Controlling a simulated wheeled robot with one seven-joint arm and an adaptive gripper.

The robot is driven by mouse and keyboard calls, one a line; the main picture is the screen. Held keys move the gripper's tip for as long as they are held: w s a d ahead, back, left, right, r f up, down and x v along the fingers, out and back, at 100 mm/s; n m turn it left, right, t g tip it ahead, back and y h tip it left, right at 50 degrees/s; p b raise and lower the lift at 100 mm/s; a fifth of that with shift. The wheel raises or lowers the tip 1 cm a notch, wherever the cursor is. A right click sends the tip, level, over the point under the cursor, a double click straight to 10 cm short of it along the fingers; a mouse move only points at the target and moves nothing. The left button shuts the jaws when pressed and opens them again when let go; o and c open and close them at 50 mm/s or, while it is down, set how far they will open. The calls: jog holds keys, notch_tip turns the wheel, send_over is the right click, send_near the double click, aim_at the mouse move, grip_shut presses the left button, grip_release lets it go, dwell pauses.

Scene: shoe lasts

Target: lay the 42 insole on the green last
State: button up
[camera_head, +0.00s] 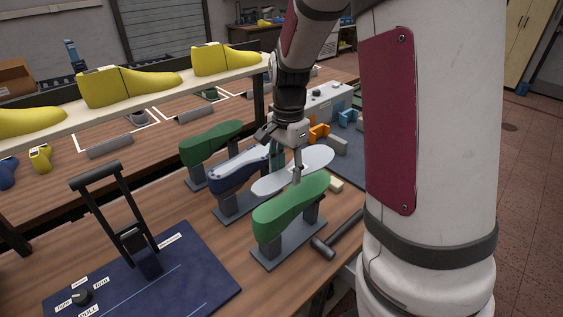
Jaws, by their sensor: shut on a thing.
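My gripper (288,168) points down and is shut on a pale grey insole (317,159). No size number is legible on it. The insole is roughly level, just behind the front green last (290,208) and partly above it in the picture; I cannot tell the gap between them. This green last stands sole up on a grey stand at the table's front. A second green last (212,143) stands further back on the left. Between them is a blue last (235,174) with a whitish top surface.
A dark hammer-like tool (340,235) lies right of the front stand. A blue board (195,285) with an upright dark frame (118,215) is at front left. Yellow lasts (130,86) stand on a raised shelf (165,87). Orange clamps (319,133) and a grey box (328,100) are behind.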

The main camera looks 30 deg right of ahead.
aim_at(285, 201)
notch_tip(285, 201, down, 2)
jog(key=shift+w+f+b, duration=0.1)
jog(key=shift+f+b, duration=0.05)
jog(key=shift+b, duration=0.35)
jog(key=shift+a+f+b, duration=0.15)
jog(key=shift+f+b, duration=0.6)
jog(key=shift+f, duration=1.8)
jog(key=o, duration=1.1)
notch_tip(285, 201, up, 12)
